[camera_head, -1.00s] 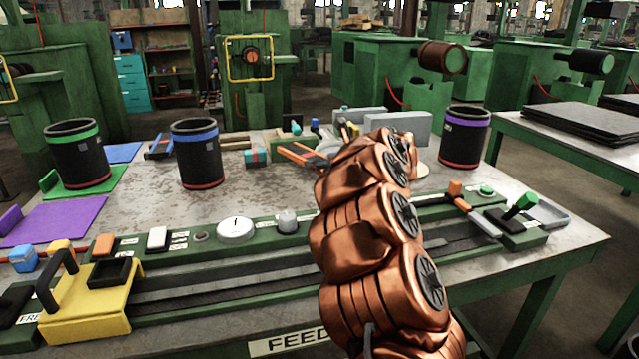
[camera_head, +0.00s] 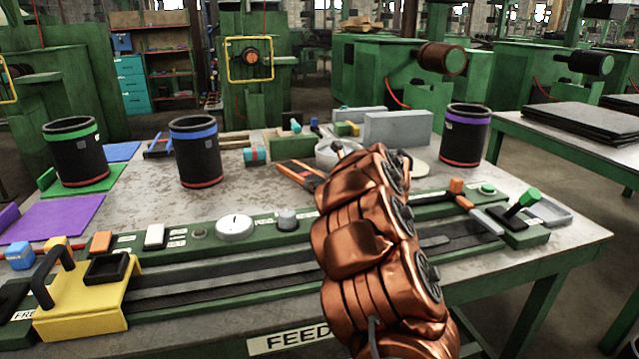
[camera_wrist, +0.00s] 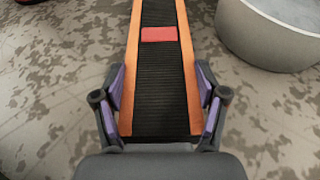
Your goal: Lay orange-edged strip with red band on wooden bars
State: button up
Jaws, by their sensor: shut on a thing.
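The orange-edged strip fills the middle of the wrist view (camera_wrist: 160,75); it has a black ribbed centre, orange long edges and a red band (camera_wrist: 159,34) across it. My gripper (camera_wrist: 160,98) is shut on its two long edges, near its close end. The far end runs out of the frame. In the head view the strip (camera_head: 297,170) shows as an orange and dark piece left of my arm, over the table; my arm hides the fingers. Pale wooden bars (camera_head: 262,138) seem to lie at the back of the table, partly hidden by small things.
Black sleeves with a green (camera_head: 76,150), a blue (camera_head: 198,150) and a purple band (camera_head: 465,135) stand on the table. Grey blocks (camera_head: 398,129) stand behind my arm. Bare tabletop lies left of the strip.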

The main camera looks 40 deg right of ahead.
jog(key=shift+f, duration=0.1)
jog(key=o, duration=1.2)
jog(key=shift+c, duration=0.2)
